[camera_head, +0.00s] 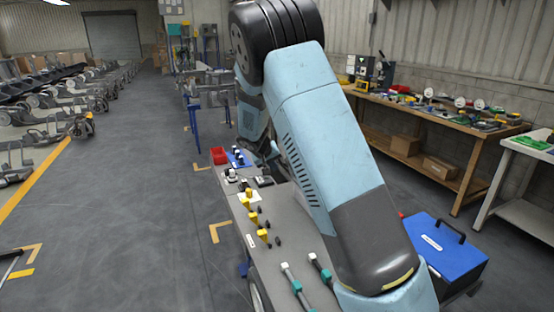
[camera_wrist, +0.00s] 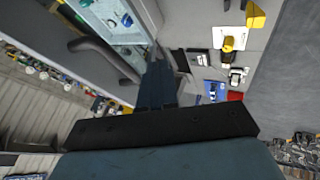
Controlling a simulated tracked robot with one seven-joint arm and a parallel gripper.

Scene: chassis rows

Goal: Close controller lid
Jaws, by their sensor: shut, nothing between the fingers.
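In the wrist view, an open box with a pale interior (camera_wrist: 118,22) holds small green and blue parts; it looks like the controller. In the head view my arm hides the gripper and most of this box.
A cluttered wooden bench (camera_head: 440,112) stands right. Rows of chassis (camera_head: 60,110) stand left. The floor (camera_head: 150,190) between is clear.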

